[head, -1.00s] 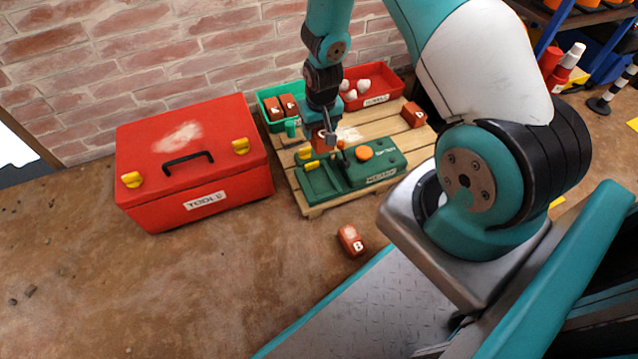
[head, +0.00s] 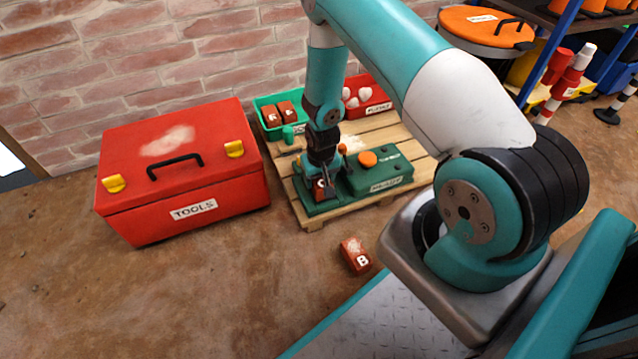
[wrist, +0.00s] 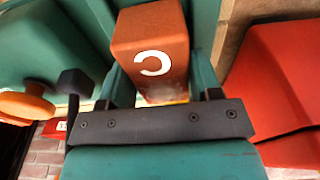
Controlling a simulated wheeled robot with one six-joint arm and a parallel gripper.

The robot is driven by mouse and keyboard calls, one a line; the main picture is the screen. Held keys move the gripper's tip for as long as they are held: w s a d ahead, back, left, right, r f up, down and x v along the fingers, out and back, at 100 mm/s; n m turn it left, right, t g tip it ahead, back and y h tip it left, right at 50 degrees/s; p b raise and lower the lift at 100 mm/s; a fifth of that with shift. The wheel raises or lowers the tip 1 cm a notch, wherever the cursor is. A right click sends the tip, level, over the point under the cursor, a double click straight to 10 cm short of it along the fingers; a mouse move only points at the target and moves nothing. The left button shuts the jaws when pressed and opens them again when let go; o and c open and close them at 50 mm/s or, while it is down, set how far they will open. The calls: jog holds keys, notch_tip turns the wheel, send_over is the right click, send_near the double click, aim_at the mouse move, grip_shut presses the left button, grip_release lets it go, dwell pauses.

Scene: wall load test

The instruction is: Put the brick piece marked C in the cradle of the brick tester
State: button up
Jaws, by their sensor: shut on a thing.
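The brick piece marked C (head: 320,190) is reddish-brown with a white letter. My gripper (head: 323,178) is shut on it, pointing down over the left end of the green brick tester (head: 385,184). The wrist view shows the C piece (wrist: 150,38) between my gripper's fingers (wrist: 155,75), with green tester surface (wrist: 40,45) beside and beyond it. My gripper and the piece hide the cradle area, so I cannot tell whether the piece touches it. The tester has an orange knob (head: 368,159).
The tester stands on a wooden pallet (head: 285,163). A red toolbox (head: 180,185) is close on the left. Brick B (head: 355,255) lies on the floor in front. Behind are a green bin (head: 263,117) with bricks and a red bin (head: 378,105) with pale lumps.

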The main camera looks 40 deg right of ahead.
jog(key=shift+f, duration=0.5)
jog(key=shift+f, duration=0.15)
jog(key=o, duration=1.4)
jog(key=shift+c, duration=0.2)
